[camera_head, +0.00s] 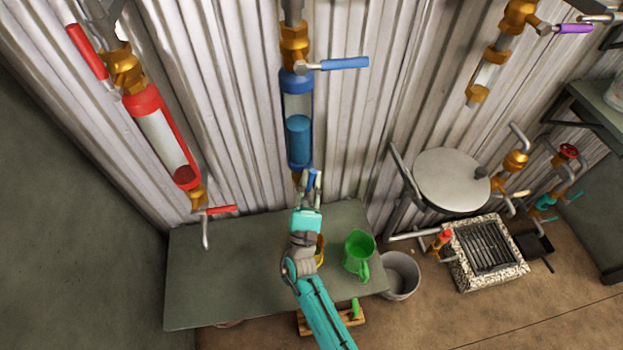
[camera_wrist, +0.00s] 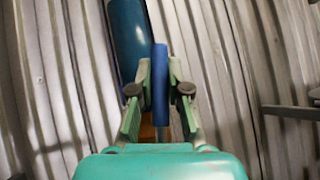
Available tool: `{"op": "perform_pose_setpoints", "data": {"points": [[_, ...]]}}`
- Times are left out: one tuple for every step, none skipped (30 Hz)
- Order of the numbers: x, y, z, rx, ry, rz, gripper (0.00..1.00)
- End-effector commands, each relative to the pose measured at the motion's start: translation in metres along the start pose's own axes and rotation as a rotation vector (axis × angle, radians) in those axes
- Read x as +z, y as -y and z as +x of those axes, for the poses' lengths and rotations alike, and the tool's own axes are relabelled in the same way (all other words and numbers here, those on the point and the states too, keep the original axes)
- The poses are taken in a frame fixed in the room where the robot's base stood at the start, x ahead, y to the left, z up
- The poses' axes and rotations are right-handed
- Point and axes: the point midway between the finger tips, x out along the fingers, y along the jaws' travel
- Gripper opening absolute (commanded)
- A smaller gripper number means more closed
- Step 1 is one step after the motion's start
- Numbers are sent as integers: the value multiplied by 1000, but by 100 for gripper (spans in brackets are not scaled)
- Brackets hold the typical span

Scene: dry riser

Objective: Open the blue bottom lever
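The blue bottom lever (camera_head: 312,180) is at the lower end of the blue tube (camera_head: 298,120), largely hidden by my gripper (camera_head: 311,184) in the head view. In the wrist view the lever (camera_wrist: 160,85) runs upright in the picture between the two fingers of my gripper (camera_wrist: 159,78). The fingers stand apart on either side of it, with a narrow gap seen on each side. The blue tube (camera_wrist: 130,40) is behind and to the left. The tube holds blue liquid in its lower part. The valve below it is mostly hidden.
A blue top lever (camera_head: 344,63) points right above. A red tube (camera_head: 160,135) with red levers is at the left. A green table (camera_head: 220,280) stands below, bearing a green jug (camera_head: 359,252). A grey bucket (camera_head: 402,275) is right of it.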

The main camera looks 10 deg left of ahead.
Motion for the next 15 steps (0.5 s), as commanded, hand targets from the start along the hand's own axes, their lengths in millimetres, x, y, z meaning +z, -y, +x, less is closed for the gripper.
{"op": "perform_pose_setpoints", "data": {"points": [[-1,1,-1,0,-4,-1,28],[-1,1,-1,0,-4,-1,36],[-1,1,-1,0,-3,-1,42],[-1,1,-1,0,-3,-1,42],[-1,0,-1,0,-3,0,42],[-1,0,-1,0,-2,0,42],[-1,0,-1,0,-2,0,42],[0,0,-1,0,-2,0,42],[0,0,0,0,-2,0,42],[0,0,0,-1,-1,0,42],[0,0,0,-1,-1,0,42],[0,0,-1,0,-1,0,42],[0,0,-2,0,-2,0,42],[0,0,-4,0,-2,0,42],[-1,0,-7,0,-2,0,42]]}}
